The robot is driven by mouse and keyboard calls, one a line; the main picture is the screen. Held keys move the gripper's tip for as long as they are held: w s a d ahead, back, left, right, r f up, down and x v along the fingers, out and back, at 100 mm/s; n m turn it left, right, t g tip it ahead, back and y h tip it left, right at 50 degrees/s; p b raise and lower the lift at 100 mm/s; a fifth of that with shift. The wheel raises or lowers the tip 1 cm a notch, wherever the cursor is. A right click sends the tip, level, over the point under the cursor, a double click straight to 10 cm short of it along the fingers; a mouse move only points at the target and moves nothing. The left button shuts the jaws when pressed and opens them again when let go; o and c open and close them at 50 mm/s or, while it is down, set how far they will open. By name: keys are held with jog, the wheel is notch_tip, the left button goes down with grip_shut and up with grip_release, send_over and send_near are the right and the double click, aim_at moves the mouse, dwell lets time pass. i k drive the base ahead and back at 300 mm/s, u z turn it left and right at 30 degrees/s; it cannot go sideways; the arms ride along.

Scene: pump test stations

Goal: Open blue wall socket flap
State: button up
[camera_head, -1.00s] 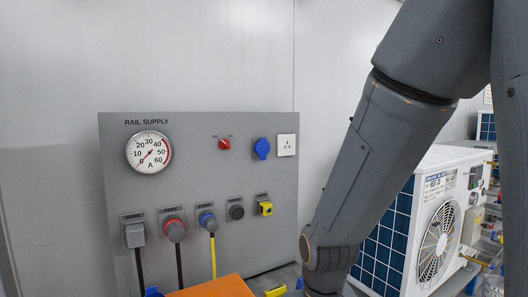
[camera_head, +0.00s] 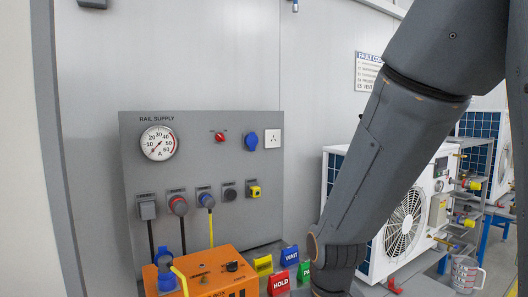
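The blue wall socket (camera_head: 272,139) is on the upper right of the grey RAIL SUPPLY panel (camera_head: 230,165), left of a white socket plate. Its round blue flap faces outward and looks closed. My arm (camera_head: 375,150) comes down from the upper right, right of the panel. My gripper is below the bottom edge of the picture and does not show. No contact with the blue socket is visible.
An orange box (camera_head: 205,268) with a blue connector (camera_head: 166,270) stands below the panel. Coloured signs, including a red HOLD sign (camera_head: 279,283), stand beside it. A white fan unit (camera_head: 405,225) is behind my arm. The wall before the blue socket looks clear.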

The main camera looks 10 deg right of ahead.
aim_at(252, 140)
jog(key=i, duration=1.05)
jog(key=u, duration=0.6)
